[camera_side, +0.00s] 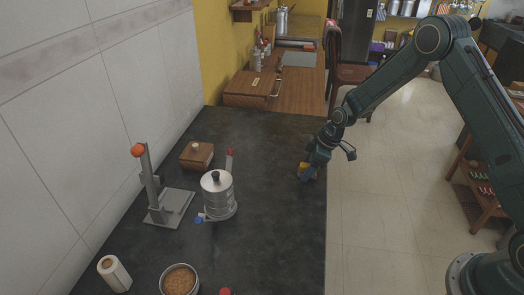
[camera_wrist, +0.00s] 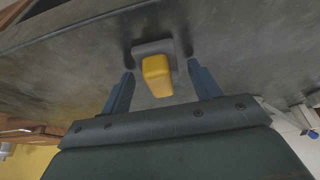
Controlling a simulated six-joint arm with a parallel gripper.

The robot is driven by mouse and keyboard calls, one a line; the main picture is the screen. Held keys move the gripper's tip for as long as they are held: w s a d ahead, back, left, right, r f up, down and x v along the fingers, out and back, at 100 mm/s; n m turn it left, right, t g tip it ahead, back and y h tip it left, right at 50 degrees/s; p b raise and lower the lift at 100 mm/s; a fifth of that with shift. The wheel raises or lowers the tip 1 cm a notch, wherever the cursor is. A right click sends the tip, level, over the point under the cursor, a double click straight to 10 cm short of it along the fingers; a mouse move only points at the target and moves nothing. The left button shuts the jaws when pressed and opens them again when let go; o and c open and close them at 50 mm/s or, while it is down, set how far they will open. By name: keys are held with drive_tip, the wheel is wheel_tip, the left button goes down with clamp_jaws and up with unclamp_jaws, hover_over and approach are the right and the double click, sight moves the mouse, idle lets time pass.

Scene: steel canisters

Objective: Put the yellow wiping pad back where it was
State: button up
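The yellow wiping pad (camera_wrist: 157,74), yellow with a grey base, is at the dark counter surface near the counter's right edge. In the wrist view my gripper (camera_wrist: 160,66) is open, with one blue finger on each side of the pad and a gap to it on both sides. In the side view my gripper (camera_side: 306,174) is low over the counter and partly hides the pad, of which only a bit of yellow (camera_side: 304,166) shows.
On the counter (camera_side: 270,225), left of my gripper, stand a steel canister (camera_side: 219,197), a wooden box (camera_side: 197,155) and a grey stand with an orange knob (camera_side: 152,190). A bowl of brown grains (camera_side: 179,281) and a white roll (camera_side: 113,272) are at the front. The counter between canister and gripper is clear.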

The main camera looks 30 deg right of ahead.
drive_tip(key=shift+r, duration=0.1)
drive_tip(key=v, duration=1.2)
idle(0.4)
drive_tip(key=shift+r, duration=0.15)
idle(0.3)
